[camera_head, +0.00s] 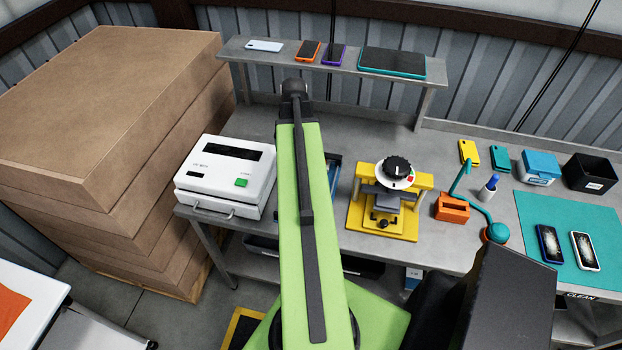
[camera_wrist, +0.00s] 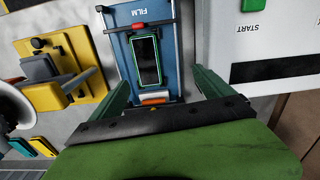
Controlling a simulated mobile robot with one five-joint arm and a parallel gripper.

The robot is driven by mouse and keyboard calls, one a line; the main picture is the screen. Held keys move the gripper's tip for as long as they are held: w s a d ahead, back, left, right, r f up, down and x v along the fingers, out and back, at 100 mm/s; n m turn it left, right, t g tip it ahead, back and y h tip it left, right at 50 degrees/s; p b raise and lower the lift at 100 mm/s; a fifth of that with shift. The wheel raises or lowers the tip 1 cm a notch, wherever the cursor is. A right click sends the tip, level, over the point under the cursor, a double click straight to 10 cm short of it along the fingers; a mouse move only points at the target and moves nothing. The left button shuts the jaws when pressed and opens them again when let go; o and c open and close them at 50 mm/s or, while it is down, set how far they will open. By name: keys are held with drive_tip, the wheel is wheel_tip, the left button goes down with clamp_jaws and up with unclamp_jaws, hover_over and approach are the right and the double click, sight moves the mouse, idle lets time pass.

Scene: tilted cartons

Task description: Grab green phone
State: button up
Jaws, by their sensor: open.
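A dark-screened phone with a green rim (camera_wrist: 147,62) lies in a blue holder marked FILM (camera_wrist: 117,50), seen in the wrist view. In the head view my arm hides the phone, and only a strip of the blue holder (camera_head: 335,172) shows. My gripper (camera_wrist: 160,80) is open, with one green finger on each side of the blue holder's near end. Nothing is between the fingers that I can see gripped. The gap in height between fingers and phone cannot be told. A teal-green phone (camera_head: 500,157) lies apart at the right of the bench.
A white machine (camera_head: 225,178) stands close to the left of my arm, and a yellow press (camera_head: 384,205) to the right. An orange block (camera_wrist: 156,100) sits at the holder's near end. A raised shelf (camera_head: 345,68) with devices runs behind. Cartons (camera_head: 100,100) are stacked at left.

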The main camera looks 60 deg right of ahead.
drive_tip(key=s+d+m, duration=0.1)
drive_tip(key=s+d, duration=0.2)
drive_tip(key=f+b, duration=1.7)
drive_tip(key=shift+a+b, duration=0.2)
drive_tip(key=shift+b, duration=0.1)
drive_tip(key=shift+r, duration=0.15)
drive_tip(key=c, duration=1.8)
drive_tip(key=shift+r, duration=0.1)
